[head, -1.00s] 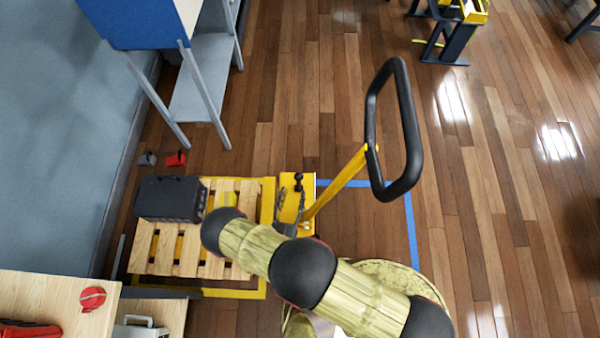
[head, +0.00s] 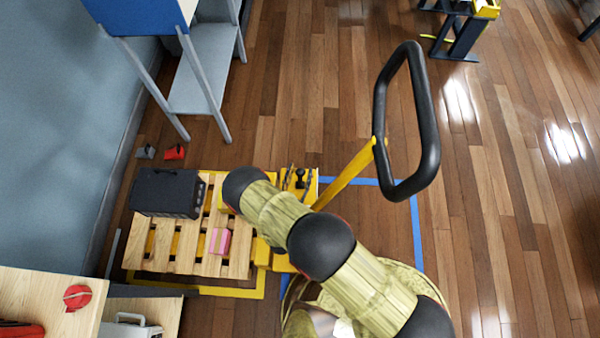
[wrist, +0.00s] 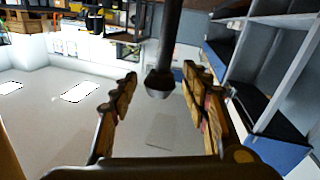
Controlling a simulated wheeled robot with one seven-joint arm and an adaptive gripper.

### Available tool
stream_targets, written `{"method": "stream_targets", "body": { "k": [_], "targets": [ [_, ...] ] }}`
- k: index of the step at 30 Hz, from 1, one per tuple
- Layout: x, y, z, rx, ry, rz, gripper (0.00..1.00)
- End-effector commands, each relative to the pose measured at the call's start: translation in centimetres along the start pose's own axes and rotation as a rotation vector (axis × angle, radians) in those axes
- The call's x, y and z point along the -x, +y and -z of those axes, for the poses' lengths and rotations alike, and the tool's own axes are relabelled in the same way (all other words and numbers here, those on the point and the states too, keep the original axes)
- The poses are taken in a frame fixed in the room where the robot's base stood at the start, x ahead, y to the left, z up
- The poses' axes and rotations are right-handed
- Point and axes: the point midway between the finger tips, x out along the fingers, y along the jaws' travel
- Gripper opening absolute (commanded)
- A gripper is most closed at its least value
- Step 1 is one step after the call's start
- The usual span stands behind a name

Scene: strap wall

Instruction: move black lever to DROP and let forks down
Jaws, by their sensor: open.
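The black lever (head: 300,180) stands on the yellow body of the pallet truck, at the foot of its yellow handle (head: 348,178). In the wrist view my gripper (wrist: 162,84) is open, with its fingers apart. A dark rod with a rounded end (wrist: 160,82) shows between the fingers; it looks like the lever, and I cannot see contact. In the head view the fingers are small slim shapes by the lever, partly hidden by my arm. The forks are mostly hidden under the wooden pallet (head: 160,243). No DROP marking is readable.
A black case (head: 167,192) and a pink box (head: 220,241) sit on the pallet. The truck's black handle loop (head: 433,130) rises to the right of my arm. A grey shelf (head: 200,85) stands behind.

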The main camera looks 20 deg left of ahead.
Motion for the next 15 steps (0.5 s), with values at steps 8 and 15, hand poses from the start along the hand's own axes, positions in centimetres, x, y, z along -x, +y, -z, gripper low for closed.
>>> {"method": "stream_targets", "body": {
  "k": [8,15],
  "targets": [
    [-0.39,-0.02,0.07,-0.001,0.001,0.0,0.46],
    [-0.37,-0.03,0.07,-0.001,0.001,0.0,0.36]
  ]
}}
